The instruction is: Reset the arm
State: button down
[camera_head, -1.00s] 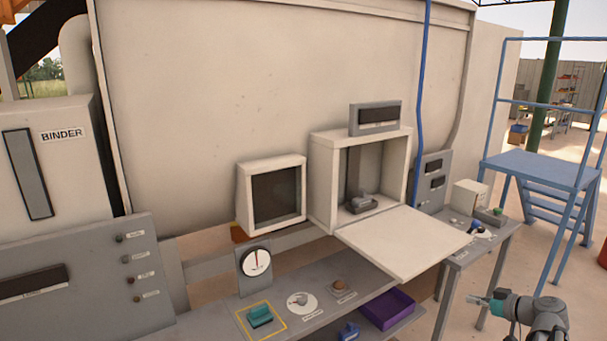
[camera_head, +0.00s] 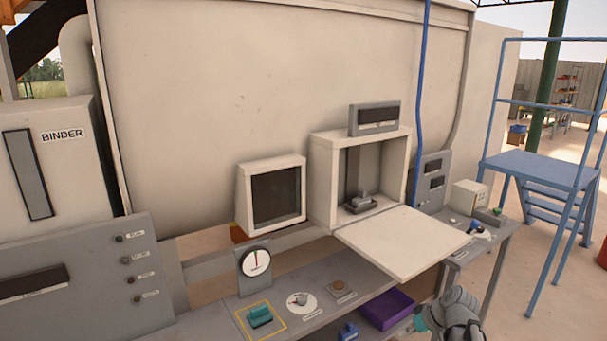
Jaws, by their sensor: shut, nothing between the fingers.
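My arm (camera_head: 460,312) shows at the lower right, its grey links bent in front of the bench's right part. My gripper (camera_head: 413,327) is at its left end, near a teal part, small and partly cut off by the picture's lower edge. It is shut and holds nothing. It is close to the right side of the purple bin (camera_head: 388,308). I cannot tell how far in front of the bin it is.
The press chamber (camera_head: 366,180) stands open, its flap (camera_head: 407,242) lowered toward me. The bench (camera_head: 290,318) carries a teal switch (camera_head: 260,316), a dial (camera_head: 301,299), a brown button (camera_head: 339,286) and a gauge (camera_head: 256,262). A blue platform (camera_head: 540,168) stands at right, with open floor before it.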

jog(key=s+a+f+m+g+h, duration=0.3)
jog(key=s+a+h, duration=0.2)
jog(key=s+a, duration=0.3)
jog(key=shift+a+f+m+g+h, duration=0.15)
jog(key=shift+a+m+g+h, duration=0.2)
jog(key=shift+a, duration=0.95)
